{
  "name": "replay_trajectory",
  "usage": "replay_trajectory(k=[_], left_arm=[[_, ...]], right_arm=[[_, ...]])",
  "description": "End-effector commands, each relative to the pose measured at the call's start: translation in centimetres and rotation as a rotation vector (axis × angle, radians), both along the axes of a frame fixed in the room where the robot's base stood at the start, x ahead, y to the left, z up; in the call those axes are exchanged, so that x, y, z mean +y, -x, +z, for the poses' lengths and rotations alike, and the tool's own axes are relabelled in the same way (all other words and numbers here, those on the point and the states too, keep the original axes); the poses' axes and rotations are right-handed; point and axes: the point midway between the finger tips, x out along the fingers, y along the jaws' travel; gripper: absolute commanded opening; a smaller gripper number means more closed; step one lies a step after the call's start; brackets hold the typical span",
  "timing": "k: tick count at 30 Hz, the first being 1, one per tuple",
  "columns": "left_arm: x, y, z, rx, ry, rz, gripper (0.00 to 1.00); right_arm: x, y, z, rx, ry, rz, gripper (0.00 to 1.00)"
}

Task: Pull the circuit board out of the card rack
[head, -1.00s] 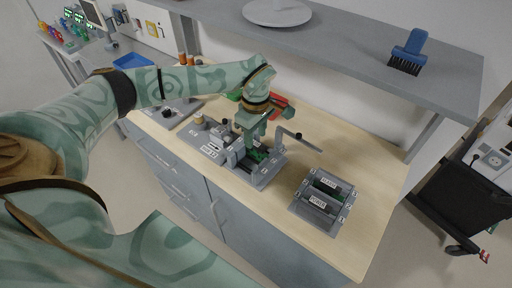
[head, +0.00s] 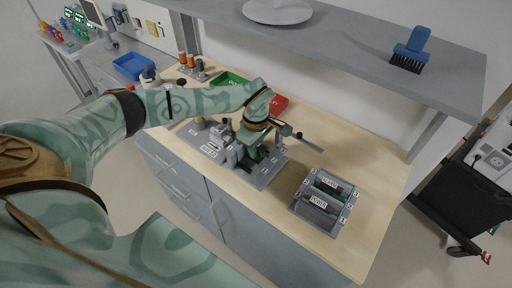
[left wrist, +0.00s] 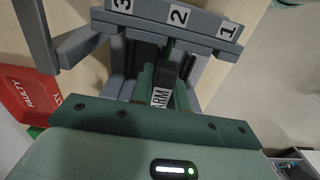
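The grey card rack (head: 266,172) stands on the wooden bench, under my left gripper (head: 250,146). In the left wrist view its rail (left wrist: 180,17) bears the labels 3, 2 and 1. Below the rail is a circuit board with a white label (left wrist: 160,97) reading "ARM", the rest cut off by my gripper body. Green upright parts flank the label; I cannot tell which are boards and which are fingers. My left gripper is right at the board, but whether its fingers are closed on it is unclear. My right gripper is out of view.
A second grey slotted unit (head: 320,203), with a label reading POWER, stands to the right. A red bin (head: 278,104) and a green bin (head: 232,80) lie behind my left arm. A shelf (head: 350,32) with a blue brush (head: 411,50) overhangs the bench.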

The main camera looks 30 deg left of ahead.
Motion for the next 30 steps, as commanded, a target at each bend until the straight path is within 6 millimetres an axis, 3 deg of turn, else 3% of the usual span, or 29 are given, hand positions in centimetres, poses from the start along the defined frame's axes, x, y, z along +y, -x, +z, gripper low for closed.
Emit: replay_trajectory(k=[16,30], left_arm=[[0.0,0.0,0.5,-0.001,0.0,0.0,0.0],[0.0,0.0,3.9,-0.002,-0.001,0.0,0.0]], right_arm=[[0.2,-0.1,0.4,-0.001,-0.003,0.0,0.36],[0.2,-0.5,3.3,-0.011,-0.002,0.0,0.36]])
